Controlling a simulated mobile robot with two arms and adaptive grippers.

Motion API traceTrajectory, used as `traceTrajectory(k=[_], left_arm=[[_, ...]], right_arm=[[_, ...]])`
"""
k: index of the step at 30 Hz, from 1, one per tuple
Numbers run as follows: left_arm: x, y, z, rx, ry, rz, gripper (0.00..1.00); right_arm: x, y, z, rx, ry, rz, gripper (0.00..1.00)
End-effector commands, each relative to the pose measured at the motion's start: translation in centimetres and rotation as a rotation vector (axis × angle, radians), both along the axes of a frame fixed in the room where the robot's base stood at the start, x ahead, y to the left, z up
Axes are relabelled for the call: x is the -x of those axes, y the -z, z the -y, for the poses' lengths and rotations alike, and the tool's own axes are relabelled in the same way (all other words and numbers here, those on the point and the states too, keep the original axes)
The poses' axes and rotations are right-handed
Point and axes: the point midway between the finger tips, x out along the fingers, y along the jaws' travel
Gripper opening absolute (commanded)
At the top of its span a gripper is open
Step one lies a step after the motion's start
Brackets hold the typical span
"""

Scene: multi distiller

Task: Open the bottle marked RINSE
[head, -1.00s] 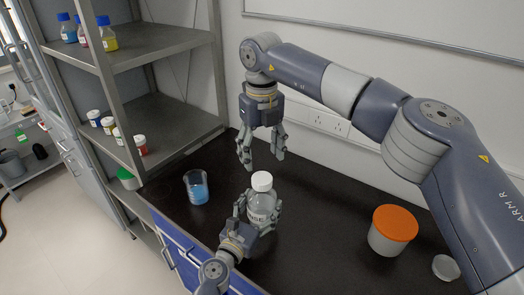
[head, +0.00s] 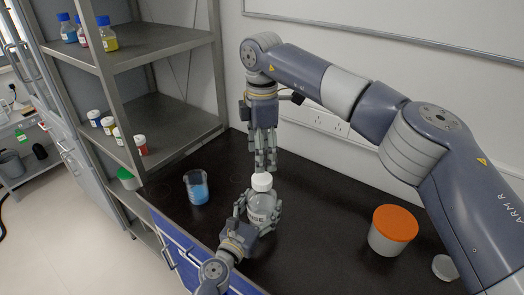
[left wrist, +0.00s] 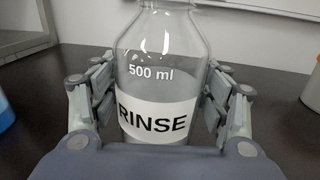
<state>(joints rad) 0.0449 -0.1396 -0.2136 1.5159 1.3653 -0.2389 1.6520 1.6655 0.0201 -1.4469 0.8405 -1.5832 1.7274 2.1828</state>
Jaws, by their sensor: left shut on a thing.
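The clear RINSE bottle (head: 262,205) stands upright on the dark bench with its white cap (head: 262,182) on. In the left wrist view the bottle (left wrist: 158,75) shows its label and the 500 ml mark; its cap is out of that picture. My left gripper (head: 259,211) is shut around the bottle's body, with fingers on both sides. My right gripper (head: 265,169) points down directly above the cap, its fingertips close to the cap top. Its fingers are seen nearly edge-on, so their gap is hidden.
A beaker of blue liquid (head: 197,188) stands left of the bottle. A white tub with an orange lid (head: 393,231) and a small white lid (head: 445,268) are at the right. A metal shelf (head: 165,120) with several small bottles and jars borders the bench's left.

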Motion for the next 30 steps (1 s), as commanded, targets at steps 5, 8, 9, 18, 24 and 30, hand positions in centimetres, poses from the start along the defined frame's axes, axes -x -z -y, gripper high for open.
traceTrajectory(k=[5,8,9,18,24,30], left_arm=[[0.0,0.0,0.0,-0.001,0.000,0.000,0.03],[0.0,0.0,0.0,-0.001,0.000,0.000,0.03],[0.0,0.0,0.0,-0.001,0.000,0.000,0.03],[0.0,0.1,0.0,0.000,0.000,-0.001,0.03],[0.0,0.0,0.0,0.000,0.000,-0.001,0.03],[0.0,0.0,0.0,0.000,0.000,-0.001,0.03]], right_arm=[[0.0,0.0,0.0,0.000,0.259,-0.001,0.60],[0.0,0.0,0.0,0.001,0.359,-0.001,0.60],[0.0,0.0,0.0,0.001,0.388,-0.001,0.60],[0.0,2.0,0.1,0.003,0.453,-0.003,0.60],[0.0,5.2,0.1,0.002,0.451,-0.002,0.60],[0.0,7.4,0.0,0.000,0.451,-0.001,0.60]])
